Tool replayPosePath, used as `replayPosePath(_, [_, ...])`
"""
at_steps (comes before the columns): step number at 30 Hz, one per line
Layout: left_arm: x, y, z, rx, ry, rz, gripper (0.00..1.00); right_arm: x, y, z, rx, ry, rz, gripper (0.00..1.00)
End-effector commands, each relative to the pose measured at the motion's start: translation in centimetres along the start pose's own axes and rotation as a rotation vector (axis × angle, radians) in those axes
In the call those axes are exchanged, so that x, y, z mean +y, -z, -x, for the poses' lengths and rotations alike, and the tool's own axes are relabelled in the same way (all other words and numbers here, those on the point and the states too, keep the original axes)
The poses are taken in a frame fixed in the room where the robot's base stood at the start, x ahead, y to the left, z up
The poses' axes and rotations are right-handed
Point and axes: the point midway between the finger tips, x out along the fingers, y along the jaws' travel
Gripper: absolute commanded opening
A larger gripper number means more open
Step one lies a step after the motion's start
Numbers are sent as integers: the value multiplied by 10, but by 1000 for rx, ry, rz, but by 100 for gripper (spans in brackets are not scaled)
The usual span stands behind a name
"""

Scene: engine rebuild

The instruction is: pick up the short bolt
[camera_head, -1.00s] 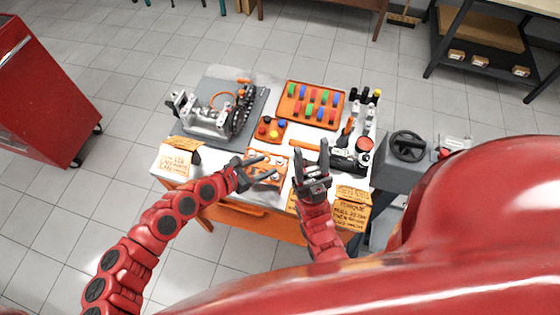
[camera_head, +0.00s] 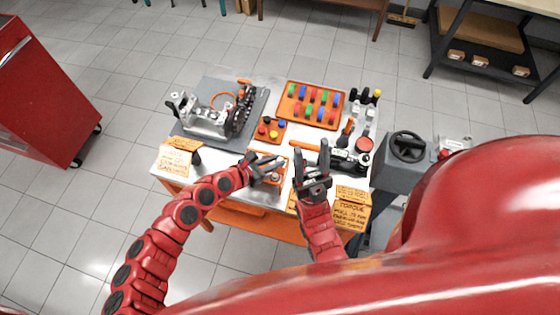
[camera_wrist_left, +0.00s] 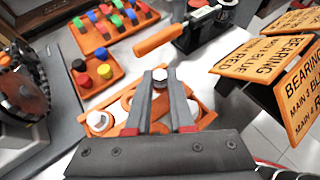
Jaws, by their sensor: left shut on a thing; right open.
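The short bolt (camera_wrist_left: 159,75) shows as a light grey round head between the fingertips of my left gripper (camera_wrist_left: 160,82) in the left wrist view. The left gripper is shut on it, over the small orange tray (camera_wrist_left: 205,103). The bolt's shaft is hidden by the fingers. In the head view my left gripper (camera_head: 268,162) is over that tray, and the bolt is too small to make out. My right gripper (camera_head: 314,160) is open and empty, to the right of the tray.
Other pale round-headed pieces (camera_wrist_left: 99,121) sit in the orange tray. Behind it are a tray of coloured caps (camera_head: 270,130) and a rack of coloured pieces (camera_head: 311,104). An engine block (camera_head: 210,118) stands at left. Lettered orange cards (camera_head: 352,208) stand at the front right.

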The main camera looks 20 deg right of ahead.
Motion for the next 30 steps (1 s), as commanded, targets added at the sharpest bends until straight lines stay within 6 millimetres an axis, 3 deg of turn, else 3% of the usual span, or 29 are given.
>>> replayPosePath(17, [0,-3,2,-1,0,-2,0,0,0,1,0,0,0,50])
replayPosePath(30, [0,-42,23,0,1,-6,0,0,-2,9,0,0,0,50])
